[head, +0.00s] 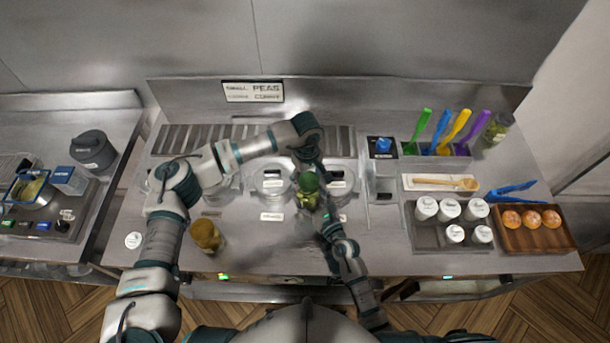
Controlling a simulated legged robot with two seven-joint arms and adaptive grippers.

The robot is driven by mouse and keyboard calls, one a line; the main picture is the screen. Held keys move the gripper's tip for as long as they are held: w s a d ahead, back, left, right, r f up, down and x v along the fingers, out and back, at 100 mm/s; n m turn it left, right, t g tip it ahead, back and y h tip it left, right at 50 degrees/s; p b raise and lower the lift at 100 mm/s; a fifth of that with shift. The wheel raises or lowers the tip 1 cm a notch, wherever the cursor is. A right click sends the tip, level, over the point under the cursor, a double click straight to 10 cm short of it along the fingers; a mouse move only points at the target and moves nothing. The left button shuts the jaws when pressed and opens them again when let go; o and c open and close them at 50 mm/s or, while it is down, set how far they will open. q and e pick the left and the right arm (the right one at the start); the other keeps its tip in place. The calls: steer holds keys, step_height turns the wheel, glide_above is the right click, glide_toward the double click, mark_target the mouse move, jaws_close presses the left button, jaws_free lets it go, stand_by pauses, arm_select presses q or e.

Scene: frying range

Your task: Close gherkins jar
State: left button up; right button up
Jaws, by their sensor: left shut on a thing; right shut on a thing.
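The gherkins jar (305,201) stands upright in front of me near the middle of the counter, with a green lid (308,182) at its top. My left gripper (307,163) reaches down from above and behind and is shut on the green lid. My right gripper (320,213) comes from the front right and is shut on the jar's body. The grippers partly hide the jar. I cannot tell whether the lid sits fully on the rim.
A brown jar (207,236) stands at the left front. A dark tray (425,240) of white-lidded pots and a wooden board (520,246) with round buns are at the right. Coloured utensils (440,132) stand at the back right. The front middle counter is mostly clear.

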arm_select(q)
steer(key=shift+f, duration=0.3)
steer(key=shift+c, duration=0.3)
steer(key=shift+a+f, duration=0.2)
steer(key=shift+a, duration=0.15)
steer(key=shift+c, duration=0.2)
arm_select(e)
steer(key=shift+a, duration=0.25)
arm_select(q)
steer(key=shift+a, duration=0.4)
arm_select(e)
steer(key=shift+w+a, duration=0.1)
steer(key=shift+a, duration=0.35)
steer(key=shift+d, duration=0.1)
arm_select(q)
steer(key=shift+d, duration=0.35)
arm_select(e)
steer(key=shift+d, duration=0.3)
arm_select(q)
steer(key=shift+a+r+h, duration=0.15)
steer(key=shift+r+h, duration=0.35)
steer(key=shift+a, duration=0.15)
arm_select(e)
steer(key=shift+a, duration=0.15)
arm_select(q)
steer(key=shift+f, duration=0.1)
